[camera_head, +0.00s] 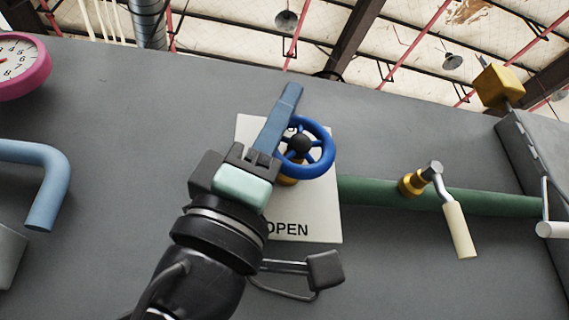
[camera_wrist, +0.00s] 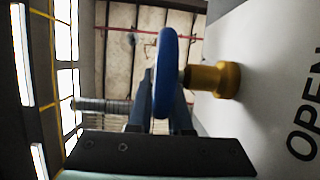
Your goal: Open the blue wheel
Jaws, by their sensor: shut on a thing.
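The blue wheel (camera_head: 329,152) is a round spoked handwheel with a dark hub, mounted on the wall in front of a white sign (camera_head: 322,215) reading "OPEN". My gripper (camera_head: 288,95) reaches up to the wheel's left side, its long blue-grey fingers shut on the rim. In the wrist view the wheel (camera_wrist: 165,70) appears edge-on between the fingers of my gripper (camera_wrist: 163,85). A yellow valve stem (camera_wrist: 225,80) joins the wheel to the wall side. Part of the wheel's left rim is hidden by my fingers in the head view.
A green pipe (camera_head: 375,192) runs right from the sign, with a brass valve and cream lever handle (camera_head: 460,230) hanging below. The grey wall between is mostly bare.

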